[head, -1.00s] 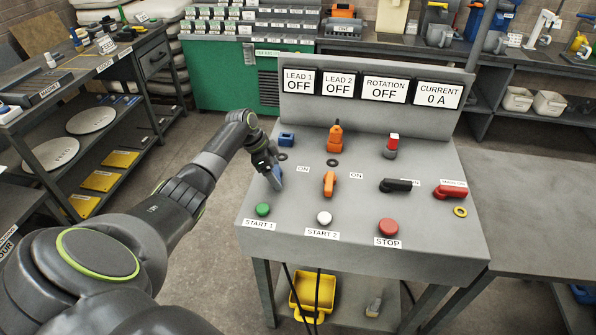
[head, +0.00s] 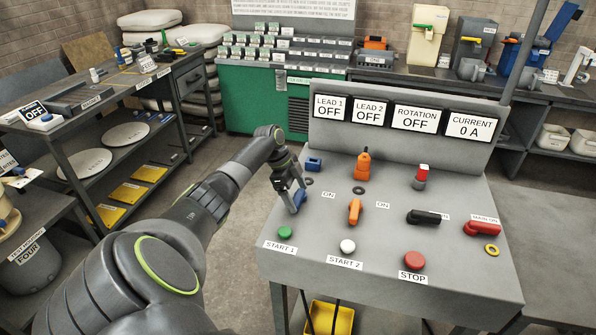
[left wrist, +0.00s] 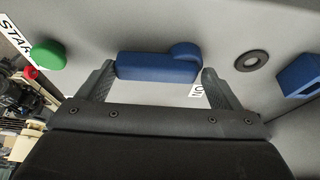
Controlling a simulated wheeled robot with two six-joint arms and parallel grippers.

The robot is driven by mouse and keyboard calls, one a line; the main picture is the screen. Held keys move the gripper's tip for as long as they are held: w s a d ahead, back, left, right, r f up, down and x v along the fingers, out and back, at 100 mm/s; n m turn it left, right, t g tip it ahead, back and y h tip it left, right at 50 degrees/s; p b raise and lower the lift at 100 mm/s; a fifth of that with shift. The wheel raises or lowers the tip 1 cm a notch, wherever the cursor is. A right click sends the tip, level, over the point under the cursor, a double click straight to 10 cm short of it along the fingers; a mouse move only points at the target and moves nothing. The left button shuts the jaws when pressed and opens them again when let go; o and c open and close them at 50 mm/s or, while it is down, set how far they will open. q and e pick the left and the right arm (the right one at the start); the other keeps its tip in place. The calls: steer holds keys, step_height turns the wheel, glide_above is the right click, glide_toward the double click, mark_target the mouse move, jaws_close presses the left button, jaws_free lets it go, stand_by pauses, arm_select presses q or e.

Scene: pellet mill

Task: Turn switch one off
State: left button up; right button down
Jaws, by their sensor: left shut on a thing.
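The blue switch handle (head: 299,201) is on the left of the sloped grey console (head: 330,235), above the green START 1 button (head: 285,233). My left gripper (head: 294,194) is at this handle, its fingers at the handle's two ends. In the left wrist view the blue handle (left wrist: 158,63) lies lengthwise between the fingertips (left wrist: 156,76). An ON label beside it is partly hidden by a finger. The display LEAD 1 (head: 329,108) reads OFF. My right gripper is not in view.
An orange handle (head: 355,211), a black handle (head: 423,217) and a red MAIN ON handle (head: 482,228) stand to the right. A blue block (head: 314,164) is just behind the gripper. START 2 (head: 348,246) and STOP (head: 414,261) buttons line the front. A workbench (head: 85,105) stands left.

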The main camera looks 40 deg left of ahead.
arm_select(q)
steer(key=shift+s+d+f, duration=0.2)
steer(key=shift+s+f, duration=0.05)
steer(key=shift+f, duration=0.1)
steer(key=o, duration=1.2)
steer(key=shift+r, duration=0.1)
steer(key=shift+a+r, duration=0.3)
steer(key=shift+r, duration=0.35)
steer(key=b+v, duration=0.4)
steer(key=v, duration=1.2)
